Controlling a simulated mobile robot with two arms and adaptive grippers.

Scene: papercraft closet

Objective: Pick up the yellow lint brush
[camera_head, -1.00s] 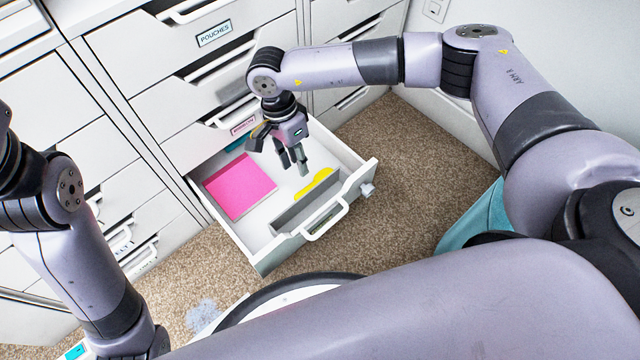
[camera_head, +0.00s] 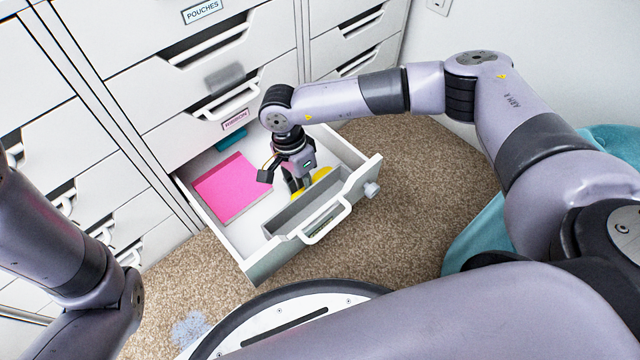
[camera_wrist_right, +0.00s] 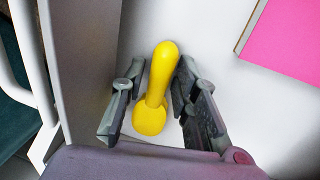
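The yellow lint brush (camera_wrist_right: 159,75) lies in the open drawer (camera_head: 258,268), beside a grey divider (camera_head: 300,207). In the head view only parts of the brush (camera_head: 321,173) show behind my right gripper (camera_head: 300,188). That gripper is lowered into the drawer over the brush. In the right wrist view my right gripper (camera_wrist_right: 153,103) is open, with its fingers on either side of the brush and gaps visible between them and it. My left arm is at the left of the head view, but its gripper is outside the picture.
A pink pad (camera_head: 230,187) lies in the drawer left of the gripper, with a teal item (camera_head: 231,138) behind it. The drawer front with its handle (camera_head: 327,222) is on the near side. Closed drawers stand behind. Carpet (camera_head: 410,190) is clear to the right.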

